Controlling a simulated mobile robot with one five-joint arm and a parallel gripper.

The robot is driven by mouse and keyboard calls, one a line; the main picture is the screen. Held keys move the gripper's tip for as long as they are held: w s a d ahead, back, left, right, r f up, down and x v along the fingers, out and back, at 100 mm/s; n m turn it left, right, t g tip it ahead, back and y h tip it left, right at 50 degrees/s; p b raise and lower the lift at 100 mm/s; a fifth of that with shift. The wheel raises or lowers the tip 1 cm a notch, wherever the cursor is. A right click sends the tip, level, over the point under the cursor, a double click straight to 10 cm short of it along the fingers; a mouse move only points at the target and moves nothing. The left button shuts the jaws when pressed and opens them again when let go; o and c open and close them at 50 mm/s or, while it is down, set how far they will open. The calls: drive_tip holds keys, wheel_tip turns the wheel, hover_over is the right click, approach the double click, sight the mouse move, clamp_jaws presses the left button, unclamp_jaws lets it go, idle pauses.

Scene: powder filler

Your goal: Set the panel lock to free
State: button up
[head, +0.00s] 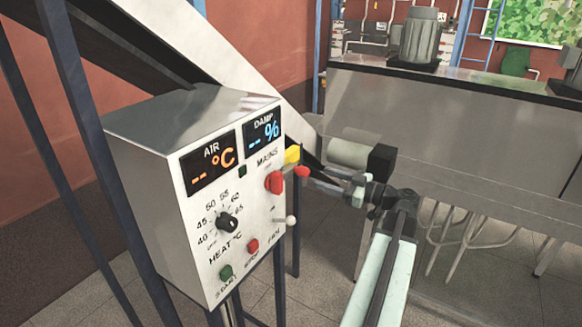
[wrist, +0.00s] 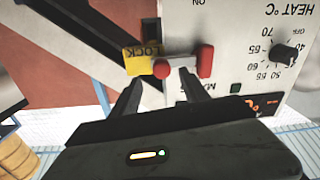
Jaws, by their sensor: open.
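The control panel (head: 150,150) is a pale metal box with displays, a dial and buttons. At its right edge, by the MAINS label, is a yellow tag (head: 292,154); in the wrist view it reads LOCK (wrist: 135,60), upside down. A red ball (head: 302,172) stands out by the tag, and shows in the wrist view (wrist: 161,68) at the tag's edge. A larger red MAINS knob (head: 274,182) is beside it, also in the wrist view (wrist: 205,60). My gripper (wrist: 161,78) is open, its fingertips either side of the red ball. I cannot tell whether they touch it.
The HEAT dial (head: 227,222), a green button (head: 226,272), a red button (head: 253,246) and a white-tipped toggle (head: 291,220) are lower on the panel. A blue frame post (head: 110,150) stands by the box. A large steel machine (head: 440,140) is behind my arm.

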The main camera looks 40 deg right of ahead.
sight(308, 174)
drive_tip(key=x, duration=0.8)
drive_tip(key=shift+a, duration=0.15)
clamp_jaws()
idle(1.1)
